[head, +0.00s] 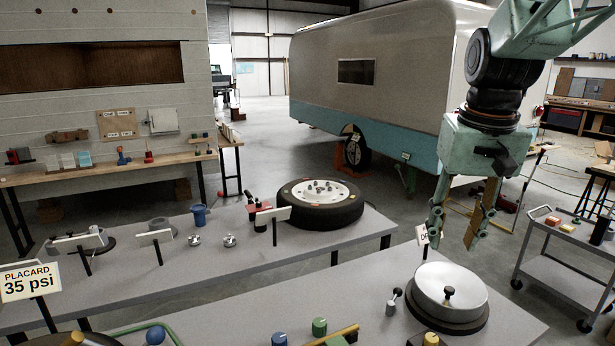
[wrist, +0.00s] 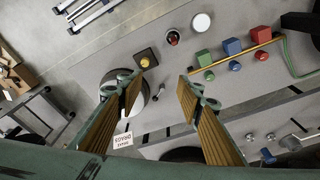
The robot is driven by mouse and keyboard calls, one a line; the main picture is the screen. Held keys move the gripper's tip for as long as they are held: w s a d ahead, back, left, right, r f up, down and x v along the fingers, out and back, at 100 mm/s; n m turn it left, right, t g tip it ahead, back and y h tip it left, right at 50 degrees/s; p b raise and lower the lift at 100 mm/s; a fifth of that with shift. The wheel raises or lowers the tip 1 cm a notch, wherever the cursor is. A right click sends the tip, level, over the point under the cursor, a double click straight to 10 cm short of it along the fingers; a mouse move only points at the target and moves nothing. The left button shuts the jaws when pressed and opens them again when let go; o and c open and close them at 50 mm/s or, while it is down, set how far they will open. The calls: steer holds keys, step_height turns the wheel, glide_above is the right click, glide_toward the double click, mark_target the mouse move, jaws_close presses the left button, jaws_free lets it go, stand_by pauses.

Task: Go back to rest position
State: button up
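My gripper (head: 454,240) hangs pointing down on the right of the head view, over the far right part of the near grey bench. Its two fingers are apart and nothing shows between them, so it is open and empty. In the wrist view my gripper (wrist: 156,82) shows a wide gap between its wood-coloured finger pads, with the grey bench below. A silver round drum (head: 448,288) with a black knob stands on the bench below my gripper; in the wrist view the left finger partly hides it.
The near bench (head: 350,285) also holds several coloured knobs and a small lever (head: 393,302). A small sign (head: 422,235) stands close to my gripper. A wheel (head: 320,203) lies on the farther bench. A grey cart (head: 570,255) stands at right, a camper (head: 385,70) behind.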

steer(key=s+a+t, duration=0.1)
steer(key=s+a, duration=0.3)
steer(key=s, duration=1)
steer(key=s+a+f+n+t+b, duration=0.1)
steer(key=s+a, duration=0.3)
steer(key=s, duration=1)
steer(key=shift+s+n, duration=0.3)
steer(key=shift+s, duration=0.1)
steer(key=shift+o, duration=0.5)
steer(key=shift+w+f, duration=0.1)
steer(key=shift+w, duration=0.05)
stand_by(0.7)
